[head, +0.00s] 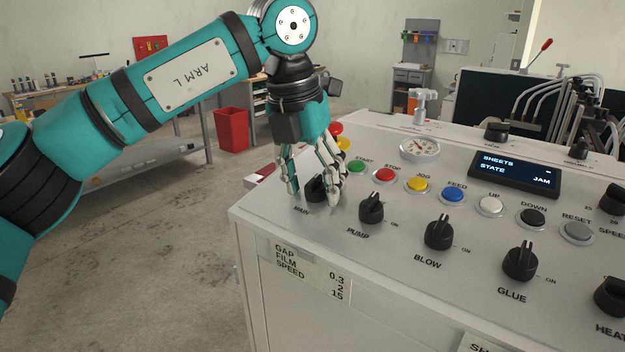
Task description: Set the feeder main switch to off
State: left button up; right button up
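The feeder main switch is a black rotary knob (315,190) labelled MAIN, at the left front corner of the grey control panel (400,235). My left gripper (315,188) points down over it, with its fingers on either side of the knob. The fingers look apart, with a small gap showing at the left of the knob. The near right finger hides part of the knob, so its pointer direction and any contact are unclear. My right gripper is not in view.
The PUMP knob (371,208) stands close to the right of my gripper, then the BLOW knob (439,232) and GLUE knob (520,263). Push buttons, including the red STOP (384,175), line up behind. The display (514,173) reads SHEETS and STATE JAM.

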pick_arm(q)
jog(key=shift+r, duration=0.2)
notch_tip(320, 180, up, 11)
jog(key=s+a, duration=0.1)
jog(key=a, duration=0.1)
jog(key=shift+s+r, duration=0.15)
jog(key=shift+s, duration=0.05)
dwell(0.3)
